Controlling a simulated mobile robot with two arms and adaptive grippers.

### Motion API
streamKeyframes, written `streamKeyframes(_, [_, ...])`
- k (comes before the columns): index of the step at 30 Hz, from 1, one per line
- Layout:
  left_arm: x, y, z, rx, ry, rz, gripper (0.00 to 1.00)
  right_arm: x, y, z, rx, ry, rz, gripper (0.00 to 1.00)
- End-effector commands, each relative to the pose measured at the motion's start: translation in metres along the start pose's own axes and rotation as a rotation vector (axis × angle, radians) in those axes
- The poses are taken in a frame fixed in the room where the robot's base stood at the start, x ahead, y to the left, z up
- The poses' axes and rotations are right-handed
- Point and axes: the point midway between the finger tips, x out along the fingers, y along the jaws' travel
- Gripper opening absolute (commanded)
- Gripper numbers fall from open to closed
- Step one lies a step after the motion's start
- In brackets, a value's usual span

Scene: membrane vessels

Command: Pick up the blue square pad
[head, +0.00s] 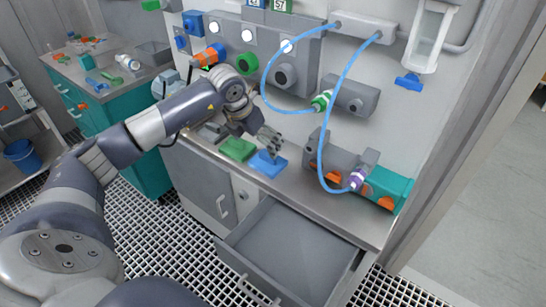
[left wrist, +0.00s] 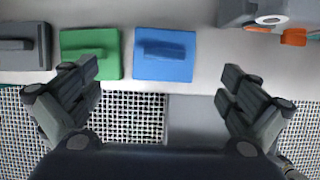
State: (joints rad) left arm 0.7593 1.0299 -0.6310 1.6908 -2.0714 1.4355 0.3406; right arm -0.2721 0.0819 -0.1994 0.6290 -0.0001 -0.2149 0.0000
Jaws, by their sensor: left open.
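The blue square pad (head: 267,165) lies flat on the counter near its front edge, with a raised blue grip bar on top. In the left wrist view the blue pad (left wrist: 165,68) is ahead, between the lines of the two fingers and apart from them. My left gripper (head: 268,140) is just above and behind the pad in the head view. In the left wrist view my left gripper (left wrist: 160,85) is open with nothing between its fingers. My right gripper is in neither view.
A green pad (head: 238,149) lies left of the blue one, and a grey pad (head: 212,131) beyond it. An open, empty drawer (head: 290,250) juts out below the counter (head: 320,205). A grey and teal unit with a blue hose (head: 322,150) stands right.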

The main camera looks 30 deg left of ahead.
Motion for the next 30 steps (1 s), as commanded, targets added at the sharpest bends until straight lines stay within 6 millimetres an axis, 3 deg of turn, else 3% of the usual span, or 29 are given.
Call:
streamKeyframes(3, [0.021,-0.002,-0.001,-0.001,0.005,-0.003,1.0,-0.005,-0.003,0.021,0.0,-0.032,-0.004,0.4])
streamKeyframes(9, [0.039,-0.002,0.0,0.001,0.002,-0.003,1.0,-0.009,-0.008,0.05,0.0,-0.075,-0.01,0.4])
streamKeyframes(13, [0.051,-0.005,0.002,0.0,0.004,-0.005,1.0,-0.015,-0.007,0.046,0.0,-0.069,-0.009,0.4])
streamKeyframes(21, [0.087,-0.007,0.005,-0.001,0.002,-0.004,1.0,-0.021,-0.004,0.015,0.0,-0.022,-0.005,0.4])
streamKeyframes(30, [0.092,-0.007,0.004,0.002,0.001,-0.003,0.98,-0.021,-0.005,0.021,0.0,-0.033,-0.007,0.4])
